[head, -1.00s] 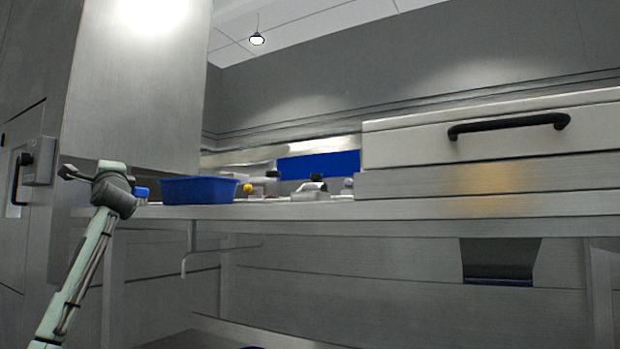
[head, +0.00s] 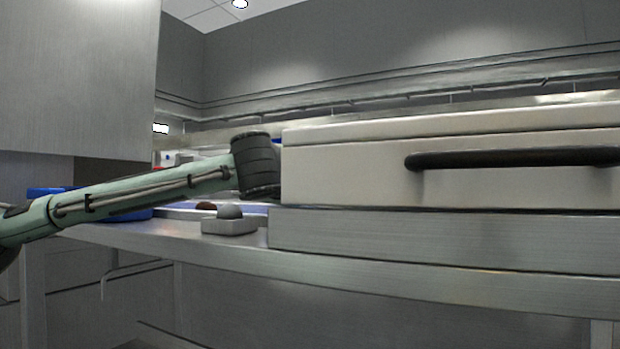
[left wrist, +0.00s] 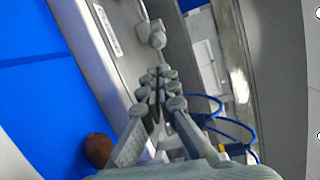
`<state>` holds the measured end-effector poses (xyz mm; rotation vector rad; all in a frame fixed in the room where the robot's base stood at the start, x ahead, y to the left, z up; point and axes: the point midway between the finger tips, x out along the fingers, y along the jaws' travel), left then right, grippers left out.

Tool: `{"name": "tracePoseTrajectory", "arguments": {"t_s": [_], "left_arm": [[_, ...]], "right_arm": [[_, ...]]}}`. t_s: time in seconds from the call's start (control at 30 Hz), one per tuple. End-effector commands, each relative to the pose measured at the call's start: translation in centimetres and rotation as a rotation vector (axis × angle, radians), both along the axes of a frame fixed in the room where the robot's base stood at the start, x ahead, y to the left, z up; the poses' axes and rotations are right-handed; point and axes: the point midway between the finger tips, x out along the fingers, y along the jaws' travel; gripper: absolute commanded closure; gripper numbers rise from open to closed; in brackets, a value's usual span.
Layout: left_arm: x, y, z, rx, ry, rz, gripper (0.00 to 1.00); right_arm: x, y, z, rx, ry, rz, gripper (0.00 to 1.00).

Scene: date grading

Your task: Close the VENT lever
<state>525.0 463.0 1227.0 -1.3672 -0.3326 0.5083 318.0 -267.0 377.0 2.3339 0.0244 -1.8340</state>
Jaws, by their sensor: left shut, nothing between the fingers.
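My left gripper (left wrist: 160,76) is shut and empty in the left wrist view. Just beyond its fingertips, a light grey knob-like part (left wrist: 151,33) stands out from a grey panel that carries a small white label (left wrist: 106,30). The label is too small to read, so I cannot tell whether this part is the VENT lever. The fingertips look apart from it. In the head view my left arm reaches in from the left; its dark wrist (head: 257,166) is at the left end of a pale box, and the fingers are hidden. My right gripper is not in view.
The pale box (head: 345,170) with a black bar handle (head: 510,158) fills the right of the metal bench (head: 300,272). A small grey block (head: 229,225) sits near the bench edge. In the left wrist view, a brown item (left wrist: 98,150) lies by a blue surface (left wrist: 45,90); blue cables (left wrist: 230,125) loop at right.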

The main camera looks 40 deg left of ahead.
Motion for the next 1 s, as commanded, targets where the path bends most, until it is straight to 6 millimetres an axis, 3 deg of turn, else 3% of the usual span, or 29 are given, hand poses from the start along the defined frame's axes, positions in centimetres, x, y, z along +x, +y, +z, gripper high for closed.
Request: {"name": "tracePoseTrajectory", "arguments": {"t_s": [0.2,0.4,1.0], "left_arm": [[3.6,2.3,-0.2,0.000,0.003,0.002,1.00],[5.7,3.6,-0.3,0.002,0.000,0.001,1.00],[7.0,4.2,-0.4,-0.001,0.003,-0.026,1.00]], "right_arm": [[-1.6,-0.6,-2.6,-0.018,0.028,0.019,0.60],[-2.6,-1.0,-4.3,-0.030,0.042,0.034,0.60],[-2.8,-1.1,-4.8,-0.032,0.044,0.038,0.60]]}}
